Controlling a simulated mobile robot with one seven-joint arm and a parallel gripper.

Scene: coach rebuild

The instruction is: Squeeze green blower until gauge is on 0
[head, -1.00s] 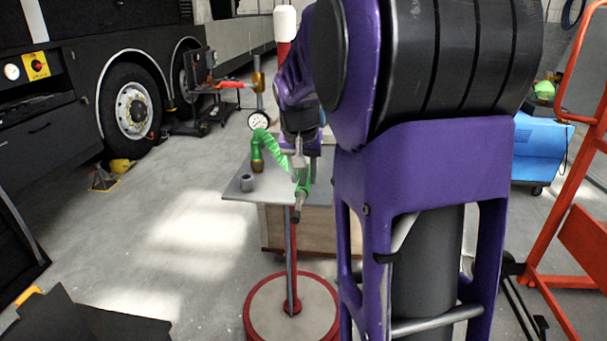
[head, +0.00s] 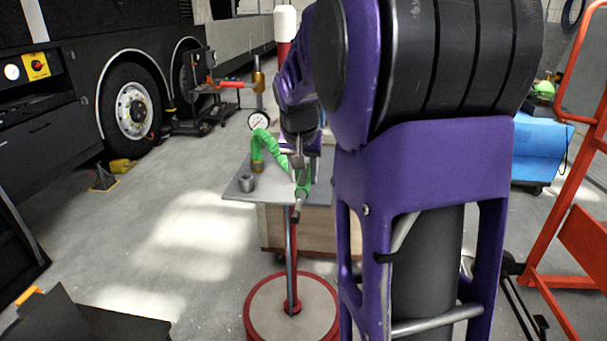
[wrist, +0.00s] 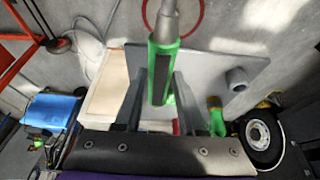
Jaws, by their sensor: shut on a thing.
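The green blower (wrist: 163,55) with a grey nozzle is between the two fingers of my gripper (wrist: 157,90) in the wrist view. The fingers are shut on it. In the head view the blower (head: 302,182) hangs nozzle-down at the near edge of the small table, partly hidden by my gripper (head: 298,163). A green coiled hose (head: 268,143) runs from it to a brass-coloured fitting (head: 257,166). The round white gauge (head: 258,120) stands above that fitting. Its needle is too small to read.
The grey tabletop (head: 228,188) carries a small grey cup-like part (head: 247,182). A red-rimmed round base (head: 291,305) stands on the floor below. A blue cart (head: 540,150) and an orange frame (head: 562,200) are at right.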

